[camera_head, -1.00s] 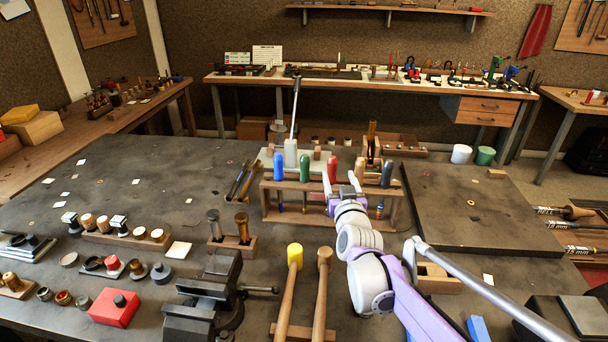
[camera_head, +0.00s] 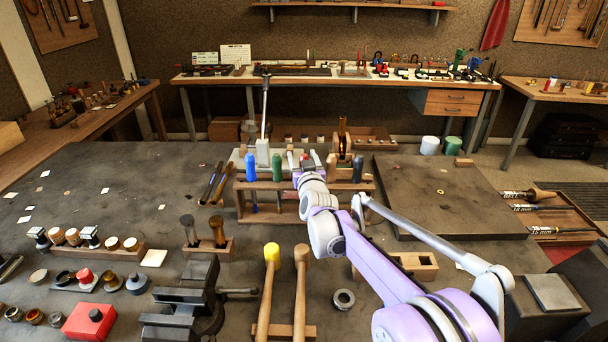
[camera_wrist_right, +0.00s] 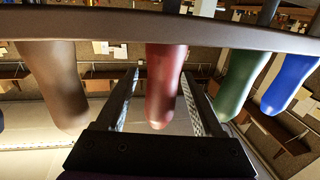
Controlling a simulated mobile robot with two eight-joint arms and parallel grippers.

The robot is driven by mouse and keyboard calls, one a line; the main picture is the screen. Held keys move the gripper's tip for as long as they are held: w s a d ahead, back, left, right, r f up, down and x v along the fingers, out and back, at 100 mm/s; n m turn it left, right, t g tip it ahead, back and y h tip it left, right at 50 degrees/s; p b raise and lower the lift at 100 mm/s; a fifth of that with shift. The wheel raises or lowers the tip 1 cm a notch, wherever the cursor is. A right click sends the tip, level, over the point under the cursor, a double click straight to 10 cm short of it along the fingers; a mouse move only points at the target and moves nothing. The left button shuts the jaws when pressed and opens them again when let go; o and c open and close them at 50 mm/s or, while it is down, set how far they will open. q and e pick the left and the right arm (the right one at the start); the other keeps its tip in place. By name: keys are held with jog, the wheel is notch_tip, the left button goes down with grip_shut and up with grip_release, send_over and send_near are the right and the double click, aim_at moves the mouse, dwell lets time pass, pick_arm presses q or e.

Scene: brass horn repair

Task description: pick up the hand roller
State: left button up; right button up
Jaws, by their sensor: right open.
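A wooden rack (camera_head: 240,204) on the bench holds upright handled tools: a blue handle (camera_head: 250,167), a green handle (camera_head: 277,167) and a dark blue handle (camera_head: 357,168). My right gripper (camera_head: 308,160) is at the rack between the green and dark blue handles. In the right wrist view my right gripper (camera_wrist_right: 163,85) is open, its fingers on either side of a red handle (camera_wrist_right: 165,78), with gaps visible. A brown handle (camera_wrist_right: 55,85) and a green handle (camera_wrist_right: 238,85) flank it there. I cannot tell which tool is the hand roller. My left gripper is out of view.
A black vise (camera_head: 190,300) and two mallets, one with a yellow head (camera_head: 271,254), stand in front of the rack. A dark flat board (camera_head: 440,200) lies to the right. A wooden block with openings (camera_head: 400,264) sits near my right arm. The bench's left part is mostly clear.

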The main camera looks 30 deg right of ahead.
grip_shut()
jog(key=shift+r, duration=0.15)
dwell(0.4)
